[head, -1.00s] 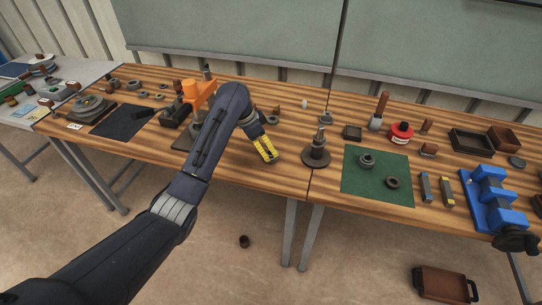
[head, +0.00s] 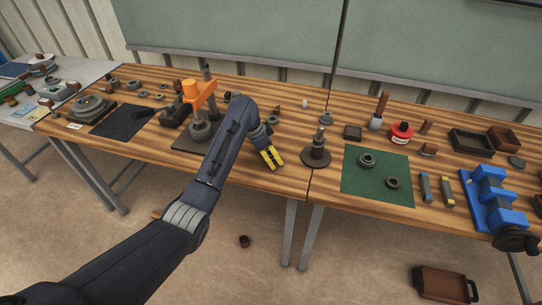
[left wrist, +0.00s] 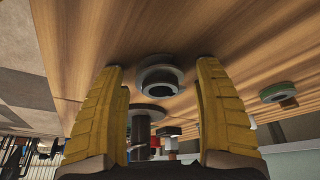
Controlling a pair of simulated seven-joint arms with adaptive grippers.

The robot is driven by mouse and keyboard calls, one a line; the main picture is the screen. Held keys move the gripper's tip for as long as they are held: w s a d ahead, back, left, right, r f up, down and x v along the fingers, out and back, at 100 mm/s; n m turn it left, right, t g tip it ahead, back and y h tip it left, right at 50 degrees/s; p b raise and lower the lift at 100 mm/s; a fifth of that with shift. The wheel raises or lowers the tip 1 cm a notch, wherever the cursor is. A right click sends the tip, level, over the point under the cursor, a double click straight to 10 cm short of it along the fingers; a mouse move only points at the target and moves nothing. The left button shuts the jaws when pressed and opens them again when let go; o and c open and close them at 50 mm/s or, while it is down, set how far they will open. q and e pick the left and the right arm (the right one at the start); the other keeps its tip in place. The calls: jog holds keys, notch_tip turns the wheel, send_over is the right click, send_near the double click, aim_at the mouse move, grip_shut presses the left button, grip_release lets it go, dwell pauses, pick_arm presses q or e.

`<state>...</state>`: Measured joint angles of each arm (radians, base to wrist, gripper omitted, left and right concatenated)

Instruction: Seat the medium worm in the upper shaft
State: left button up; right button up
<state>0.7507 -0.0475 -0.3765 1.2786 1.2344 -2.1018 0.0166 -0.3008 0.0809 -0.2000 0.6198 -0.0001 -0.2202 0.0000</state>
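My left gripper (head: 271,158) is low over the front of the wooden table, left of a dark round stand with an upright post (head: 317,153). In the left wrist view its two yellow fingers (left wrist: 165,120) are wide apart with nothing clamped between them. A grey flanged ring (left wrist: 159,76) lies on the wood beyond the fingertips, and a dark disc with a post (left wrist: 142,120) shows between the fingers. The orange press (head: 199,92) stands left of my arm. I cannot tell which part is the medium worm or the upper shaft. My right gripper is out of view.
A green mat (head: 355,185) with two round parts lies right of the stand. A blue vise (head: 490,195), dark trays (head: 471,143) and a red round container (head: 401,133) stand farther right. A black mat (head: 122,122) lies left. Bare wood surrounds my gripper.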

pick_arm(q)
grip_shut()
dwell(0.3)
notch_tip(320, 180, up, 20)
dwell(0.7)
